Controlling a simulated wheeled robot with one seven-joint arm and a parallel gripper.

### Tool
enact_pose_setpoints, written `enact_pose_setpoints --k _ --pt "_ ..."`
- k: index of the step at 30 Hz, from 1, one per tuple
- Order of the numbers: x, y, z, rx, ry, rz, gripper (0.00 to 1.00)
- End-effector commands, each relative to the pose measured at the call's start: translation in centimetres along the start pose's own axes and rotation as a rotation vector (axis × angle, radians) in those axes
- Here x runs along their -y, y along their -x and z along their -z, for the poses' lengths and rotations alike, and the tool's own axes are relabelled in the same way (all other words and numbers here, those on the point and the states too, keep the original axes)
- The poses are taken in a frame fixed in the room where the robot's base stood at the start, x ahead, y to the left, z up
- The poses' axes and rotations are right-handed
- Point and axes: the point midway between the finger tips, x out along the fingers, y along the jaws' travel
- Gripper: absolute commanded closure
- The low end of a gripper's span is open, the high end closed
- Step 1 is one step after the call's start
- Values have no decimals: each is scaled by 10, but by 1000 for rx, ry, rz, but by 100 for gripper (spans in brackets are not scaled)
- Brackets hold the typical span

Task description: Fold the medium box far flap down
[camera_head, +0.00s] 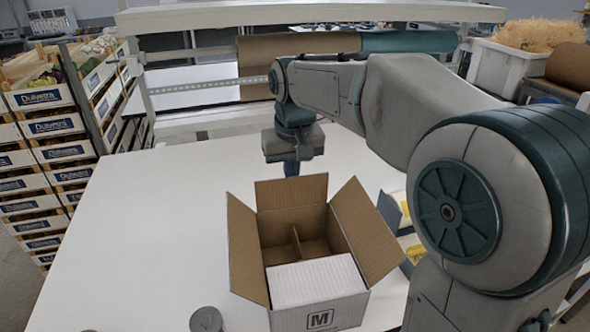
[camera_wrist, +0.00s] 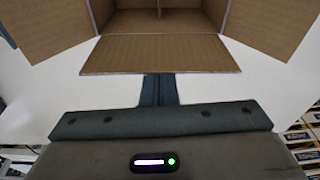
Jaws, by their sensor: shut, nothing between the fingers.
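The left flap (camera_head: 246,250) and right flap (camera_head: 366,232) are spread outward. A white corrugated panel (camera_head: 315,283) covers the near part of the top, and a divider shows inside. My gripper (camera_head: 291,168) is beyond the far flap, pointing down. In the wrist view its fingers (camera_wrist: 158,78) are shut and empty near the flap's edge; I cannot tell whether they touch it.
The white table (camera_head: 150,230) is clear to the left of the box. A grey round container (camera_head: 206,320) stands at the near edge. Blue and yellow items (camera_head: 408,240) lie right of the box, partly behind my arm. Brown and teal rolls (camera_head: 300,45) hang on a rack behind.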

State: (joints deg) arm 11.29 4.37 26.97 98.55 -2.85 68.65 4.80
Motion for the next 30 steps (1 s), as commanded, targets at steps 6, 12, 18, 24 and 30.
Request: enact_pose_setpoints --k 6,12,18,24,30 --pt "1 -5 -17 15 -1 1 100" --pt "1 -2 -17 11 -1 2 100" --pt "1 -3 -20 8 -1 1 100" --pt "3 -6 -37 5 -1 -1 100" --pt "4 -7 -51 6 -1 1 100"
